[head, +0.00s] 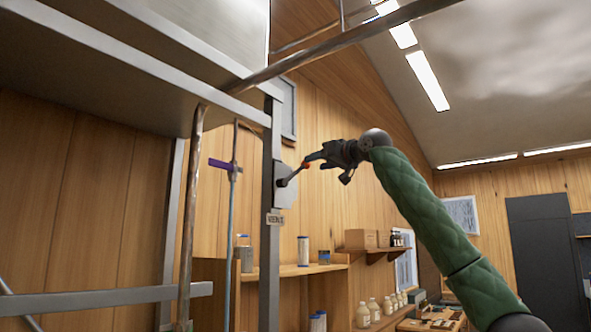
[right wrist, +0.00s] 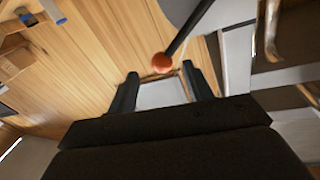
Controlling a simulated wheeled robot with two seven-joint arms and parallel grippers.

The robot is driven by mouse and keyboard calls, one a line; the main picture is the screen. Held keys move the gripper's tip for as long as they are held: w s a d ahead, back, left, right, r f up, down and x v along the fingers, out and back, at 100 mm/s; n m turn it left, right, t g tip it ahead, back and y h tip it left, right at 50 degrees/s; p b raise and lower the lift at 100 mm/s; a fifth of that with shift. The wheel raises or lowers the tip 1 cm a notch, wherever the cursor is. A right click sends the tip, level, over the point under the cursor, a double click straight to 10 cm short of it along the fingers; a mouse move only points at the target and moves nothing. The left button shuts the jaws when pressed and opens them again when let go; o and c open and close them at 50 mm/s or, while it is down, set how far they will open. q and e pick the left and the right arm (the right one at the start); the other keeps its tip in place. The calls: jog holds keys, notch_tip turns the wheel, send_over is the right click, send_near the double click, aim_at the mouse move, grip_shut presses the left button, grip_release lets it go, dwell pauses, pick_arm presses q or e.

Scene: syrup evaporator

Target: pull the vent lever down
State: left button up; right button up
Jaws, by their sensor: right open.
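The vent lever (head: 293,175) is a dark rod on a grey plate fixed to a metal post. It slants up to the right and ends in a red-orange knob (head: 305,165). My right gripper (head: 314,157) is beside the knob at its upper right. In the right wrist view the knob (right wrist: 162,62) appears between and just beyond the tips of my open right gripper (right wrist: 160,80), with no visible grip on it. Whether a finger touches it I cannot tell. My left gripper is out of view.
A metal post (head: 270,255) carries the lever plate and a small label (head: 275,219). A purple-handled valve (head: 222,165) sits on a pipe to the left. A rusty pipe (head: 330,40) crosses above. Shelves (head: 300,270) with jars stand below. Open air lies right of the lever.

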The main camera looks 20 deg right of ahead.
aim_at(304, 165)
jog(key=shift+s+r, duration=0.15)
jog(key=shift+s, duration=0.05)
jog(key=p+x, duration=0.3)
jog(key=x, duration=0.2)
jog(key=shift+w+r+p, duration=0.1)
jog(key=shift+w+p, duration=0.2)
jog(key=shift+p, duration=0.1)
jog(key=shift+w+a+p, duration=0.45)
jog(key=shift+w, duration=0.1)
jog(key=shift+w+a+f, duration=0.15)
jog(key=shift+w+f, duration=0.1)
jog(key=shift+w, duration=0.3)
jog(key=shift+s+r, duration=0.1)
jog(key=shift+s, duration=0.05)
jog(key=c, duration=0.5)
grip_shut()
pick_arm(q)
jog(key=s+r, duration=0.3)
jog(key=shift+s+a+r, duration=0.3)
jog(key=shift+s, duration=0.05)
